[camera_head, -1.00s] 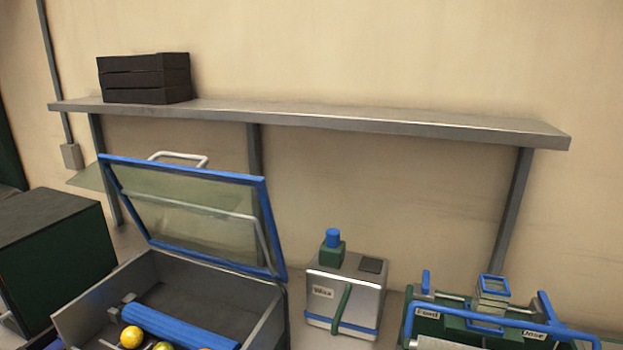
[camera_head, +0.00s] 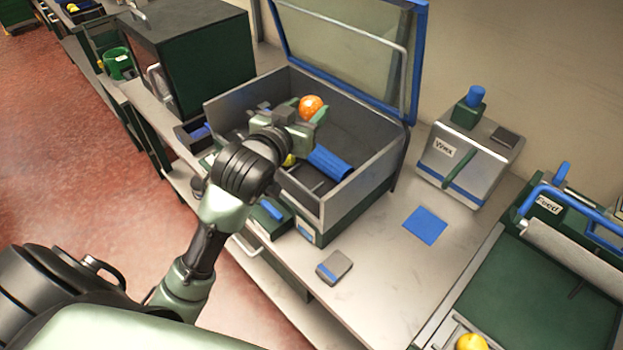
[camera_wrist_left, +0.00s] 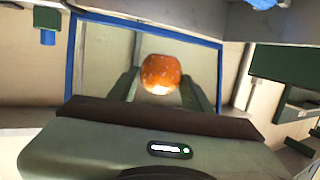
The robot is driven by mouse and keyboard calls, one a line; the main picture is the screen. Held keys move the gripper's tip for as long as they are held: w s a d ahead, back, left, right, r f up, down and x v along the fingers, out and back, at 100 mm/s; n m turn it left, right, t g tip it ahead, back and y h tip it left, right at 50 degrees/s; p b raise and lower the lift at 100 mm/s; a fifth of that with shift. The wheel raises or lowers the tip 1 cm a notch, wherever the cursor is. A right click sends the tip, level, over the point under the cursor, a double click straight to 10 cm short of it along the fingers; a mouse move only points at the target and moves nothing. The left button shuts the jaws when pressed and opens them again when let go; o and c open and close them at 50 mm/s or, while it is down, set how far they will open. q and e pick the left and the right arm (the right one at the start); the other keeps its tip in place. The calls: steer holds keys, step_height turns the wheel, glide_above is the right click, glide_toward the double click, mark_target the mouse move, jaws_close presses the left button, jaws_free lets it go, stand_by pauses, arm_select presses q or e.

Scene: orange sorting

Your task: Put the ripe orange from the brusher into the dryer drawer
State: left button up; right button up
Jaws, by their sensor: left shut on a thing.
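A shiny orange (camera_head: 311,106) is held in my left gripper (camera_head: 309,116), above the open-lidded grey brusher box (camera_head: 357,205). The left wrist view shows the orange (camera_wrist_left: 161,74) between the two fingers, with the blue-framed lid behind it. In the brusher, a blue roller (camera_head: 328,163) shows, and a yellow fruit (camera_head: 289,160) is partly hidden by the gripper. A dark green cabinet (camera_head: 205,62), perhaps the dryer, stands left of the brusher. A low open drawer-like part (camera_head: 190,134) shows at its front; its inside is mostly hidden. My right gripper is not in view.
The brusher's raised glass lid (camera_head: 345,40) stands at the back. A wax machine (camera_head: 463,155) and a feed unit (camera_head: 540,290) with a yellow fruit (camera_head: 471,342) are to the right. A blue square (camera_head: 425,226) and a small grey block (camera_head: 334,267) lie on the bench.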

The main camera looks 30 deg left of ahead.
arm_select(q)
step_height(320, 180, down, 20)
steer(key=shift+r+p, duration=0.2)
steer(key=shift+p, duration=0.1)
stand_by(0.4)
steer(key=shift+f, duration=0.15)
steer(key=o, duration=1.4)
